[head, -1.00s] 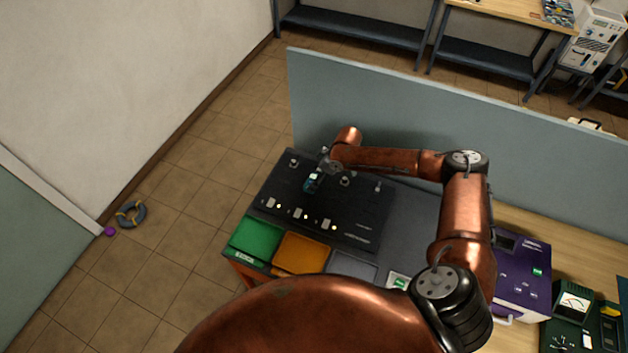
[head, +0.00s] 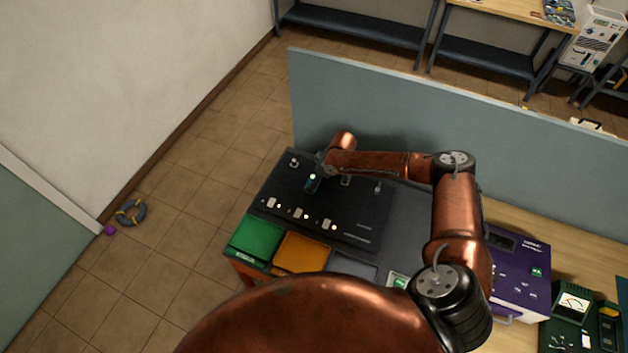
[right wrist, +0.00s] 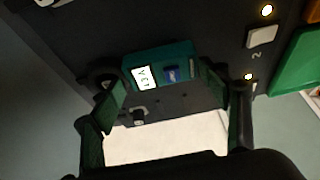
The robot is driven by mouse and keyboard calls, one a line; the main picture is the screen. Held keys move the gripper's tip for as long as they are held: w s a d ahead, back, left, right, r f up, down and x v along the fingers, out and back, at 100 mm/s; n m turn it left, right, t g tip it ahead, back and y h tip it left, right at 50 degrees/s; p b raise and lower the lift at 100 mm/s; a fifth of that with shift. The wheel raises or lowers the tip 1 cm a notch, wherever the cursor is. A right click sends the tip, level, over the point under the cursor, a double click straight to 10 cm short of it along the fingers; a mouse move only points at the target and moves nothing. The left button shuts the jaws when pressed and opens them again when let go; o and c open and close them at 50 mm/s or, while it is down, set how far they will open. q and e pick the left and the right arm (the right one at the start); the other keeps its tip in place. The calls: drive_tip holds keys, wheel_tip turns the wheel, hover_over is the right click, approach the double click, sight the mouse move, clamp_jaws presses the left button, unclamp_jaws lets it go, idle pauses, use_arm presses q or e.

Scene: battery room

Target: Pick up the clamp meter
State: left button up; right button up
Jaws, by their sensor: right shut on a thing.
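The clamp meter is a teal device with a small lit display and a blue button, seen in the right wrist view (right wrist: 178,60) and, small, in the head view (head: 312,184). It is at the black panel board (head: 350,218), near the board's back left part. My right gripper (right wrist: 162,82) has one finger at each end of the meter and is shut on it. In the head view the right gripper (head: 322,172) partly covers the meter. I cannot tell whether the meter touches the board. My left gripper is not in view.
Green (head: 256,238) and orange (head: 301,253) trays lie along the board's front. A blue-grey partition (head: 450,135) stands close behind. A purple instrument (head: 518,278) and a green meter (head: 572,305) stand at the right. The floor at the left is mostly clear.

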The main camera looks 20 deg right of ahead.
drive_tip(key=c, duration=0.4)
drive_tip(key=shift+c, duration=0.2)
drive_tip(key=shift+r, duration=0.1)
